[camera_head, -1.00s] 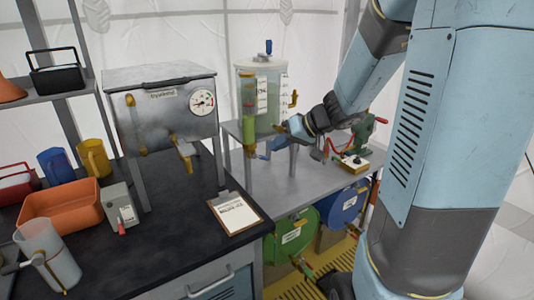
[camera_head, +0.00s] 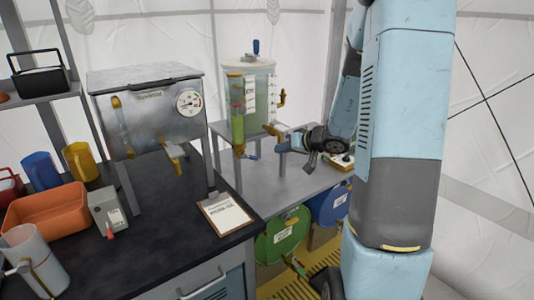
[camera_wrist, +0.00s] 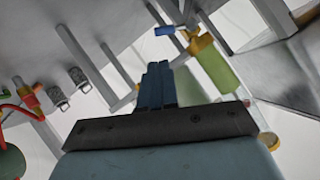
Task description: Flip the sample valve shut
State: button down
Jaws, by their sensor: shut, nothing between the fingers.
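The sample valve appears to be the small brass valve (camera_head: 239,150) with a blue lever (camera_head: 253,156), below the green sight tube (camera_head: 237,124) on the clear tank (camera_head: 262,100). The lever points sideways to the right in the head view. The valve also shows in the wrist view (camera_wrist: 202,43), with its blue lever (camera_wrist: 165,30) just beyond my fingertips. My gripper (camera_head: 281,146) is shut and empty, to the right of the lever; it shows in the wrist view (camera_wrist: 158,66) too. A gap shows between fingers and lever; depth is hard to judge.
The tank stands on a grey shelf (camera_head: 285,185). A brass tap (camera_head: 282,97) juts from its right side. A metal boiler (camera_head: 150,105) with another tap (camera_head: 175,155) stands at left on the black bench (camera_head: 150,235). Green (camera_head: 283,238) and blue (camera_head: 328,205) drums sit below the shelf.

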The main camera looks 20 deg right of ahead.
aim_at(250, 157)
jog(key=x, duration=0.9)
jog(key=shift+w+a+f, duration=0.2)
